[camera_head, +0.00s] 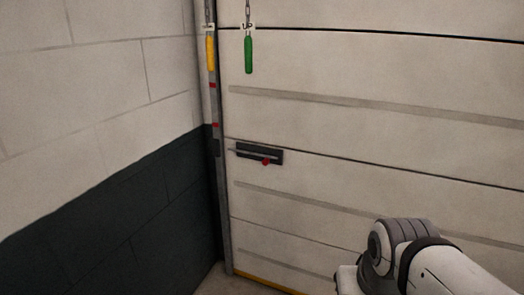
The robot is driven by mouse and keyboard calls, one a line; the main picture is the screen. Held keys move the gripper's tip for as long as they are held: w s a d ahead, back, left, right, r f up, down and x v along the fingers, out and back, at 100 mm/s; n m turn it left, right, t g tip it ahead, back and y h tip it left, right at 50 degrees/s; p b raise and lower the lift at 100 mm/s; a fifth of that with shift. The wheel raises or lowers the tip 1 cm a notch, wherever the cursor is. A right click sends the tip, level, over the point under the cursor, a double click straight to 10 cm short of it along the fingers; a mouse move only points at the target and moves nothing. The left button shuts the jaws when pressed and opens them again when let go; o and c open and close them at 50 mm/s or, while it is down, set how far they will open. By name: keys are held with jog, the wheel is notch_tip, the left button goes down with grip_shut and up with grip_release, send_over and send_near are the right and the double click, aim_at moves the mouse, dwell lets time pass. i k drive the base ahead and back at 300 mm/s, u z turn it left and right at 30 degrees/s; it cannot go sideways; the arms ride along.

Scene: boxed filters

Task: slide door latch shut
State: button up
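The door latch is a dark plate (273,153) on the pale panelled door (380,140), near the door's left edge. A small red knob (265,161) sits at the plate's lower middle. A thin light bolt (237,151) runs left from the plate toward the door frame. A dark piece (215,147) is on the frame at about that height. I cannot tell whether the bolt reaches into it. My arm shows at the lower right, well apart from the latch. My gripper is not in view, and nothing of mine touches the latch.
A yellow handle (210,54) and a green handle (248,55) hang above the latch. A block wall (100,90), dark in its lower part, stands close on the left. The space in front of the latch looks clear. A yellow strip (262,283) edges the door's bottom.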

aim_at(265, 162)
jog(key=z, duration=0.05)
jog(key=i, duration=1.05)
jog(key=z, duration=0.5)
